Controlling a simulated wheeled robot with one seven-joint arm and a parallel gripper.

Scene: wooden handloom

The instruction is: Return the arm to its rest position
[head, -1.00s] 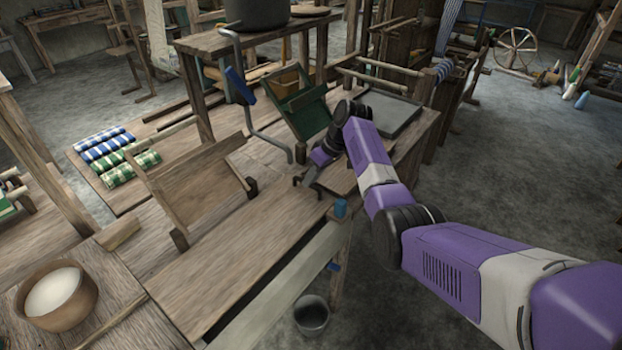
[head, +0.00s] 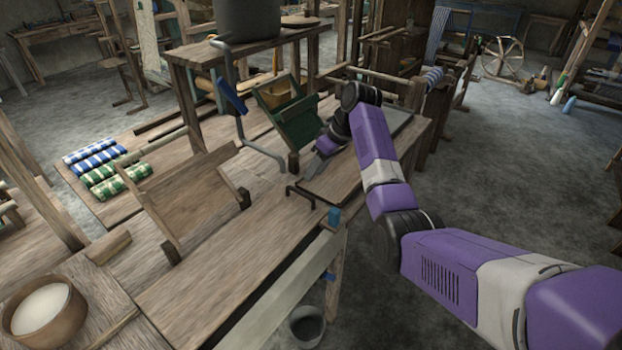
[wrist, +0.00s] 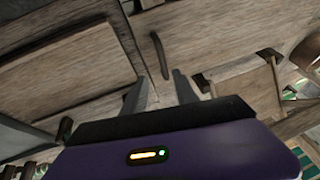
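My purple and grey arm reaches in from the right in the head view. My gripper (head: 313,166) is over the wooden bench (head: 235,255), beside the green tilted panel (head: 292,121). In the wrist view the two grey fingers of my gripper (wrist: 162,88) stand apart with nothing between them. A dark bent handle (head: 301,192) sits at the end of a wooden board (head: 343,180), nearer the camera than my gripper and apart from it. The handle also shows ahead of the fingers in the wrist view (wrist: 160,55).
A tilted wooden panel (head: 197,198) stands on the bench, left of my gripper. A blue-gripped crank (head: 232,96) hangs by a raised shelf carrying a dark pot (head: 247,20). A bowl (head: 43,310) is at lower left. A bucket (head: 306,327) stands below; open floor lies right.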

